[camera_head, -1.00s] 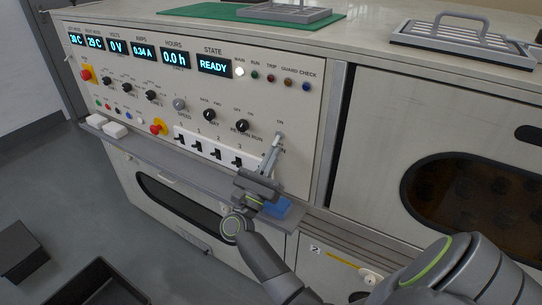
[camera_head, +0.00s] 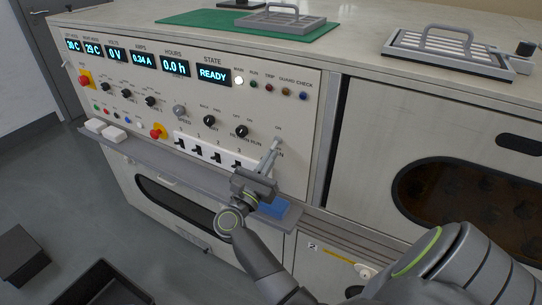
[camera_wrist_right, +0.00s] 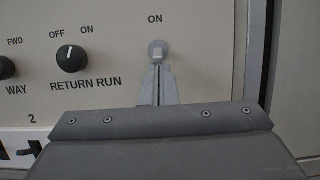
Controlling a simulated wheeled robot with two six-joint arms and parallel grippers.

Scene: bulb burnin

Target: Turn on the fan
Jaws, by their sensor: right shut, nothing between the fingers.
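The fan switch is a small toggle (camera_wrist_right: 157,51) on the cream control panel, under an "ON" label. Its lower label is hidden behind my fingers. My right gripper (camera_wrist_right: 158,72) is shut and empty, with its fingertips directly below the toggle, touching it or very close; I cannot tell which. In the head view, the right gripper (camera_head: 273,152) reaches up to the right end of the panel and covers most of the switch. Whether the toggle is up or down is unclear. My left gripper is not in view.
A "RETURN RUN" knob (camera_wrist_right: 72,59) sits left of the toggle. A row of black switches (camera_head: 210,154) and a red button (camera_head: 158,131) are further left. A grey ledge (camera_head: 165,168) juts out below the panel. The state display (camera_head: 213,74) reads READY.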

